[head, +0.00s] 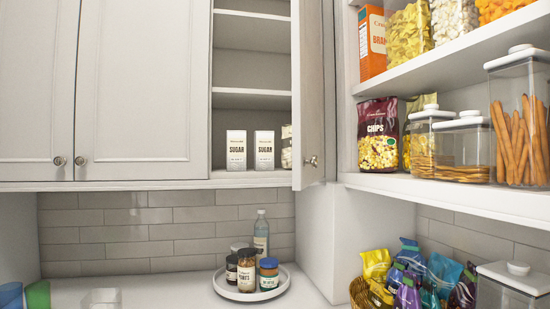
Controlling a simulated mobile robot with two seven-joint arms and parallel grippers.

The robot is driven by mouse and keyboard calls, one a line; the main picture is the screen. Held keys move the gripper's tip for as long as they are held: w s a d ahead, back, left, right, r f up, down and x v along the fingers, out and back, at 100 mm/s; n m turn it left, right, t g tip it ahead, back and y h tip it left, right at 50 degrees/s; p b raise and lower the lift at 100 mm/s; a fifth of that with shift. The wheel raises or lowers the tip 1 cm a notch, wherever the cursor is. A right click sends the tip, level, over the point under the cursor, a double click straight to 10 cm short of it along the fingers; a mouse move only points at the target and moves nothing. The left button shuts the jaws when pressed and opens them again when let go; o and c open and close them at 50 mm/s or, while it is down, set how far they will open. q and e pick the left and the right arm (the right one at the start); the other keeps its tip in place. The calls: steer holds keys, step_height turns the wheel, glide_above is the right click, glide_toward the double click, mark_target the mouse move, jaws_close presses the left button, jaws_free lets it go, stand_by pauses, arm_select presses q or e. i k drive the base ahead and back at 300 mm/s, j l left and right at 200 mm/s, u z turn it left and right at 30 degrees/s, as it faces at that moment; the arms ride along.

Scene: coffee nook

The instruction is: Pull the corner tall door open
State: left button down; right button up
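A tall, narrow pale door (312,80) stands in the corner between the upper wall cabinet and the shelves on the right. It stands swung out, and its near edge reaches slightly below the cabinet's bottom. A small round metal knob (312,161) sits low on it. Left of this door the cabinet interior (252,68) is exposed, with several shelves. Two white sugar boxes (236,150) and a partly hidden clear jar (286,148) stand on the lowest one. Neither of my grippers is in view.
Closed double doors (100,80) with two knobs are at the left. Right shelves (440,80) hold chips, snack bags and clear containers. Below, a round tray (251,292) holds jars and a bottle. A basket (363,292) of colorful bags stands lower right. Space before the door looks clear.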

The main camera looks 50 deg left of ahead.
mark_target(308, 87)
steer(key=i+j+u, duration=0.1)
steer(key=j, duration=0.25)
steer(key=i+j, duration=0.1)
steer(key=j, duration=0.3)
steer(key=j+u, duration=0.15)
steer(key=j, duration=0.2)
steer(key=i+j+u, duration=0.1)
steer(key=j, duration=0.25)
steer(key=i, duration=0.1)
